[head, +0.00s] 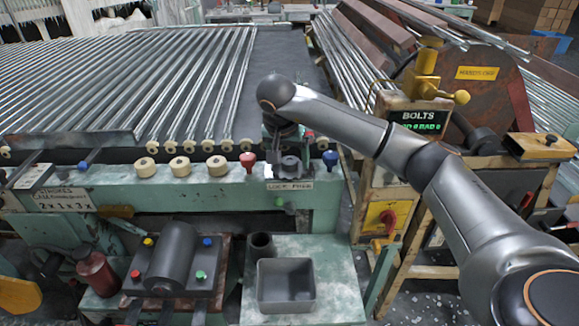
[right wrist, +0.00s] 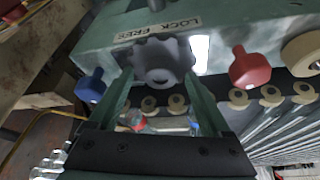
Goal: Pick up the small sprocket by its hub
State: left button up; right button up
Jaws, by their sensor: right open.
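The small sprocket (right wrist: 160,60) is grey and toothed, with a small hub at its middle. It sits at the machine's front rail by the "LOCK FREE" label (right wrist: 158,30). In the head view the sprocket (head: 290,167) shows just below my right gripper (head: 288,148). In the right wrist view my right gripper (right wrist: 158,78) is open, with one green finger at each side of the sprocket's lower part. I cannot tell whether the fingers touch it. My left gripper is in neither view.
A red knob (head: 248,161) and a blue knob (head: 330,158) flank the sprocket closely. Cream rollers (head: 216,165) line the rail to the left. Below stand a grey open box (head: 287,284) and a dark cup (head: 261,246). The "BOLTS" display (head: 418,120) is at right.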

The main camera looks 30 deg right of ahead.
jog(key=shift+c, duration=0.2)
grip_shut()
dwell(0.4)
jog(key=shift+r, duration=0.1)
